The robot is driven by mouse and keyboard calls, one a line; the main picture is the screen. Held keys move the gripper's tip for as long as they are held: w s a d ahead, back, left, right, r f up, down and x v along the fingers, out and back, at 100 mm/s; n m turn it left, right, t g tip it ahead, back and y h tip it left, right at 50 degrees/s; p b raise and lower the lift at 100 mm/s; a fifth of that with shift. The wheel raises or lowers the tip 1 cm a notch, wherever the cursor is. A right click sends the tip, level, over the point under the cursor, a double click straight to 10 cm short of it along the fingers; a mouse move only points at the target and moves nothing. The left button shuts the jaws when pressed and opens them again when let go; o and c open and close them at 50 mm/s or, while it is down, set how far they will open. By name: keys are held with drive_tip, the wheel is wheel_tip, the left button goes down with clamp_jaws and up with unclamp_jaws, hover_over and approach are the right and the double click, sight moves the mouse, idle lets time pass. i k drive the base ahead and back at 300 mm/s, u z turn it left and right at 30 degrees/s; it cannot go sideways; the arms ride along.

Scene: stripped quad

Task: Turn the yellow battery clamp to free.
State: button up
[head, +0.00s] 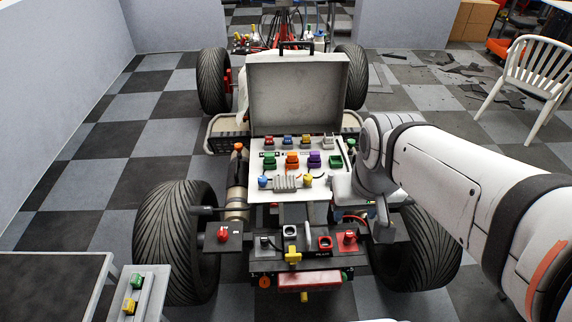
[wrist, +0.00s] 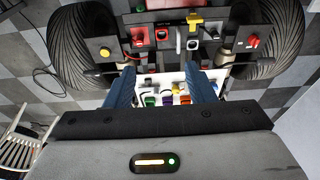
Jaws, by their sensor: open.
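The yellow battery clamp (head: 293,255) sits at the front middle of the dark rear deck of the stripped quad, by a pale square ring fitting (head: 291,232). In the wrist view the clamp (wrist: 195,20) is near the top, right of centre, where the scene appears turned round. My gripper (wrist: 163,80) is open, with its two blue fingers apart and nothing held between them. It points down over the deck and is apart from the clamp. In the head view my arm comes in from the right, and the fingers are mostly hidden. The clamp's exact angle is too small to tell.
A white panel (head: 262,221) with coloured blocks lies behind the deck, below an open grey case lid (head: 297,92). Big tyres (head: 177,240) flank the deck. A small side tray (head: 146,290) is at front left.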

sight(293, 256)
drive_tip(key=z, duration=2.5)
drive_tip(key=i, duration=0.5)
drive_tip(key=u, duration=3.15)
